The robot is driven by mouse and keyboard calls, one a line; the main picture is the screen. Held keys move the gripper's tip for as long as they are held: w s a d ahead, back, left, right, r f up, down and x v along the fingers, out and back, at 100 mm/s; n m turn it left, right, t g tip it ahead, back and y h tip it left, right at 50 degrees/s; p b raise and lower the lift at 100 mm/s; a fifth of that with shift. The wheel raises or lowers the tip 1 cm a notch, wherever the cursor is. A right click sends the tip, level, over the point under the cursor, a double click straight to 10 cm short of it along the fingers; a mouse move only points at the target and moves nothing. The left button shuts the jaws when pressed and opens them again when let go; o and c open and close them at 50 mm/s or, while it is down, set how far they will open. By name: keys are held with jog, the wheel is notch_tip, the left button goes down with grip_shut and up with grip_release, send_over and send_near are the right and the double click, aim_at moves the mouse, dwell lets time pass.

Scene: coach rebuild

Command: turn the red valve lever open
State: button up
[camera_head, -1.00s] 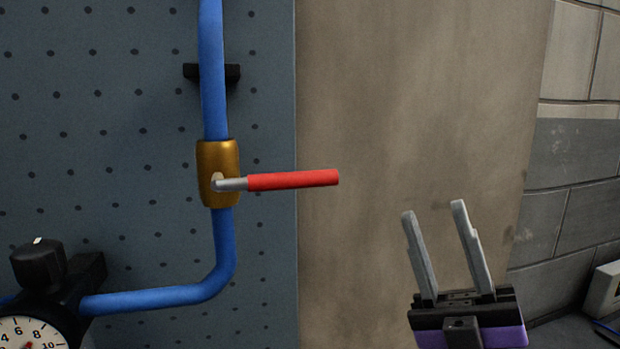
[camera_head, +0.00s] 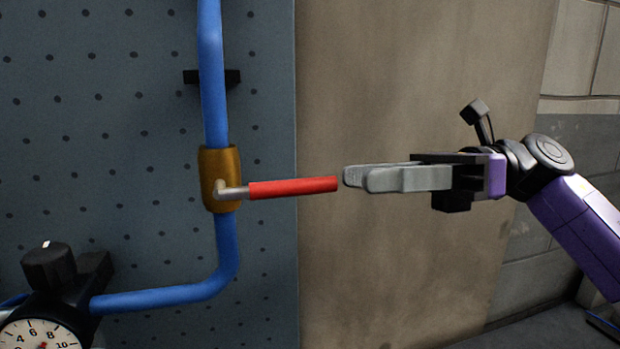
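The red valve lever (camera_head: 293,188) sticks out horizontally to the right from the brass valve body (camera_head: 221,162), crosswise to the vertical blue pipe (camera_head: 213,90). A short grey stem joins it to the valve. My gripper (camera_head: 356,178) is just right of the lever's free end, its fingers pointing left, level with the lever. I see the fingers nearly side-on, one in front of the other, with their tips offset, so they look apart. Nothing shows between them. The tips look close to the lever's end; the distance in depth is hard to judge.
A dotted grey-blue panel (camera_head: 120,190) backs the pipe, with a black clamp (camera_head: 232,77) above the valve. A gauge (camera_head: 42,336) and black knob (camera_head: 48,266) are at lower left. A plain brown panel (camera_head: 390,80) is behind my gripper; free room shows above and below.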

aim_at(321, 182)
jog(key=p+x, duration=0.2)
jog(key=x, duration=0.4)
jog(key=shift+a, duration=0.2)
jog(key=shift+s+a+f+p, duration=0.2)
jog(key=shift+a+p, duration=0.1)
jog(key=shift+a, duration=0.25)
grip_shut()
dwell(0.9)
